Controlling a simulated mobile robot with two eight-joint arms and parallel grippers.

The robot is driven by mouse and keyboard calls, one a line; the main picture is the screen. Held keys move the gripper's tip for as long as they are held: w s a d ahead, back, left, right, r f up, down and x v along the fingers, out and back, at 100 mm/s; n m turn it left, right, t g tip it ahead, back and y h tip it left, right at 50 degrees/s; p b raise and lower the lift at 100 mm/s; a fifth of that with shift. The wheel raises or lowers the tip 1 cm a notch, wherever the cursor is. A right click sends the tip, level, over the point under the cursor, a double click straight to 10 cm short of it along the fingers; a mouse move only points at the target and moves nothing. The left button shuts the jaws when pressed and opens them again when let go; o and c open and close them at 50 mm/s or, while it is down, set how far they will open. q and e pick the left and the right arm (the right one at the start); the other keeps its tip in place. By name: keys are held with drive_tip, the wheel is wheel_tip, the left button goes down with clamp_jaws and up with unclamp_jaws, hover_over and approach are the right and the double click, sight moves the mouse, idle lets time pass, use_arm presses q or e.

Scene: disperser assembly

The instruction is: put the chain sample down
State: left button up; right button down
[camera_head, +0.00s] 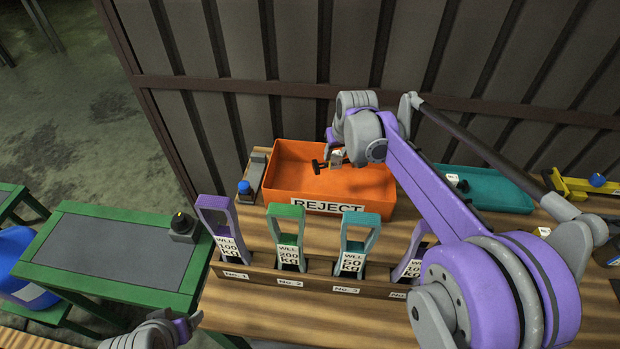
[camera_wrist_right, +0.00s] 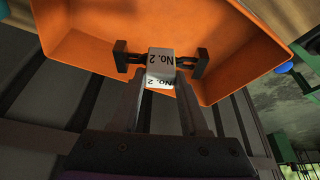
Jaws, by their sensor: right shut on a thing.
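The chain sample is a short dark chain with black end pieces and a white "No. 2" tag (camera_wrist_right: 160,62). My right gripper (camera_wrist_right: 161,85) is shut on it at the tag, between the two ends. In the head view the chain sample (camera_head: 319,166) shows inside the outline of the orange REJECT tray (camera_head: 290,203), near its back middle. I cannot tell whether it touches the tray floor. The right wrist and hand partly hide it. My left gripper (camera_head: 188,324) is low at the left, away from the tray; its jaw opening is unclear.
In front of the tray stands a wooden rack (camera_head: 318,284) with several tagged coloured handles. A teal tray (camera_head: 490,192) lies to the right, behind my right arm. A blue-topped device (camera_head: 245,188) is left of the REJECT tray. The orange tray's floor looks otherwise bare.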

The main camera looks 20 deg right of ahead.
sight(334, 163)
drive_tip(key=f, duration=0.5)
drive_tip(key=shift+w+a+f, duration=0.25)
drive_tip(key=shift+f, duration=2.35)
drive_tip(key=shift+f+b, duration=0.1)
drive_tip(key=shift+b, duration=0.2)
drive_tip(key=shift+c, duration=2.1)
unclamp_jaws()
drive_tip(key=shift+r, duration=0.25)
drive_tip(key=v, duration=1.1)
drive_tip(key=shift+s+r+p, duration=0.2)
drive_tip(key=shift+r+p, duration=0.15)
drive_tip(key=shift+p, duration=0.05)
